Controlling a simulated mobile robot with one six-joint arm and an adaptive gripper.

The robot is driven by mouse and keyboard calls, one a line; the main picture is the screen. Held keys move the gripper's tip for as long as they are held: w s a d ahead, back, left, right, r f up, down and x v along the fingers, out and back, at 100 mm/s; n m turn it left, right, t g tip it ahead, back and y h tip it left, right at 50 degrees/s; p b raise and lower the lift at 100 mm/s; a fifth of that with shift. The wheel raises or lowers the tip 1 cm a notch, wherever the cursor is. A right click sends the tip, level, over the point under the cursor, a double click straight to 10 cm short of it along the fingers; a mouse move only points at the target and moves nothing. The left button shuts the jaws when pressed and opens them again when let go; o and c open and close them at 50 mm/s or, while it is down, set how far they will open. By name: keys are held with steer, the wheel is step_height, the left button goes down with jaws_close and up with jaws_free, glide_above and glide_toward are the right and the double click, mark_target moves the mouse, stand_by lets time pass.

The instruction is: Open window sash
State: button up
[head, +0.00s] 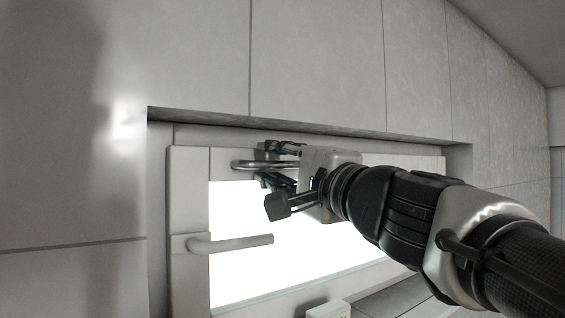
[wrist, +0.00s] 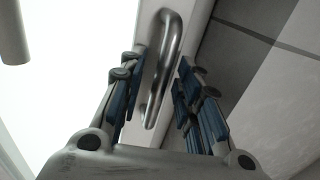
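The window sash (head: 190,280) has a white frame around a bright pane and sits in a wall recess. A curved metal pull handle (head: 250,165) is fixed on its upper frame. A pale lever handle (head: 235,243) points right, roughly level, on the sash's left side. My gripper (head: 268,165) is at the pull handle, one finger above it and one below. In the wrist view the pull handle (wrist: 163,75) lies between the spread blue-padded fingers, with gaps visible on both sides. The gripper hides part of the upper frame and pane in the head view.
Large grey wall panels (head: 315,60) surround the recess, whose upper edge (head: 300,124) runs just above the gripper. A small white box-like object (head: 327,309) shows at the bottom, below the sash. My arm reaches in from the right across the pane.

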jaws_close()
stand_by(0.7)
